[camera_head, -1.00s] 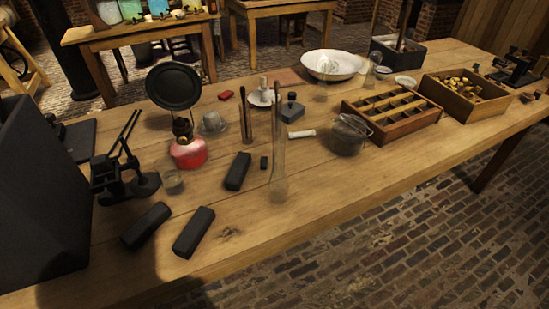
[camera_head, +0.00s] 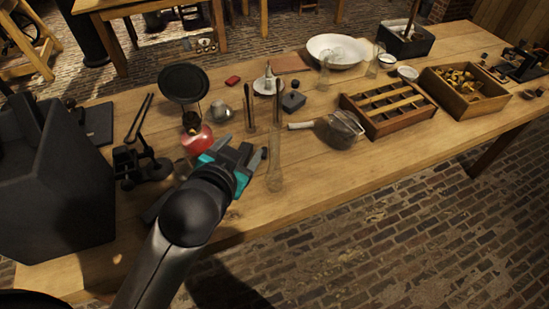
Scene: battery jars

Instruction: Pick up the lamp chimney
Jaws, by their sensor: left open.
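The lamp chimney, a tall clear glass tube with a wider lower part (camera_head: 275,176), appears to stand upright near the table's front edge, its upper part hard to make out. My left gripper (camera_head: 246,146) is open just left of the glass, its fingers pointing up and right in the picture. I see a gap between them and the glass; nothing shows held. The red lamp (camera_head: 196,140) with a round black reflector (camera_head: 184,82) stands behind and left of the gripper. My right gripper is not in view.
A crate of brass parts (camera_head: 446,104) lies beyond. Thin upright rods (camera_head: 250,108) stand behind the gripper. A black stand (camera_head: 140,165) is left. The front right tabletop is clear.

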